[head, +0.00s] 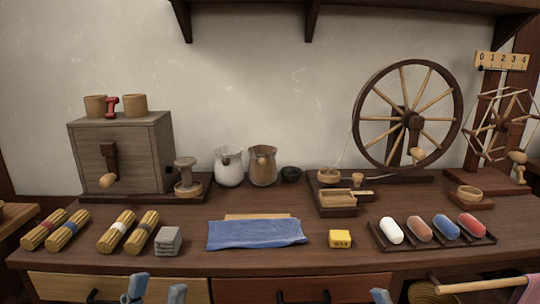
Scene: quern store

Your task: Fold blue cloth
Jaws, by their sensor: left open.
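The blue cloth (256,236) lies nearly flat on the bench, in the middle near the front edge. A strip of light wood or board (258,216) shows behind its back edge. My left gripper (157,291) is at the bottom of the view, open and empty, left of the cloth and in front of the bench. Only a fingertip of my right gripper (380,296) shows at the bottom edge, right of the cloth. Whether it is open is hidden.
A yellow block (340,239) and a tray (436,243) of coloured rolls lie right. Jugs (262,165) and a spinning wheel (408,117) stand behind. Bare bench surrounds the cloth.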

